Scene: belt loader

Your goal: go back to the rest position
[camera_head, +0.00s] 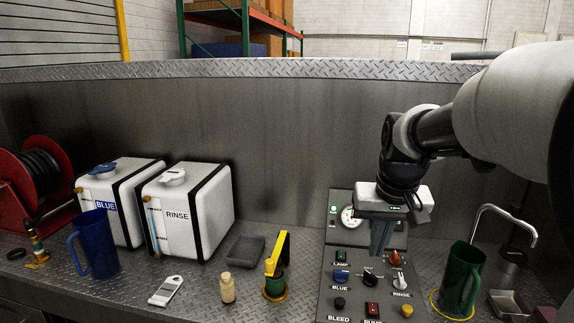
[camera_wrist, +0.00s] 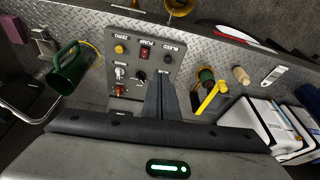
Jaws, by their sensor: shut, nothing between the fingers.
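My gripper (camera_head: 382,238) hangs from my arm on the right, over the upper part of the control panel (camera_head: 336,236). Its fingers point down and are closed together with nothing between them. In the wrist view the shut fingers (camera_wrist: 162,100) reach over the panel (camera_wrist: 143,35), beside its knobs and switches. The panel carries a gauge (camera_head: 350,217), a green lamp button, a blue switch, black, red and white knobs, and a yellow button (camera_head: 407,311). The fingers hide part of the panel's middle. I cannot tell whether they touch it.
A green pitcher (camera_head: 460,279) stands right of the panel, near a metal tap (camera_head: 505,215). Left are a yellow-handled tool (camera_head: 277,255), a small bottle (camera_head: 227,288), a grey tray (camera_head: 246,250), the RINSE tank (camera_head: 187,211), the BLUE tank (camera_head: 118,200), a blue pitcher (camera_head: 94,244) and a hose reel (camera_head: 35,180).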

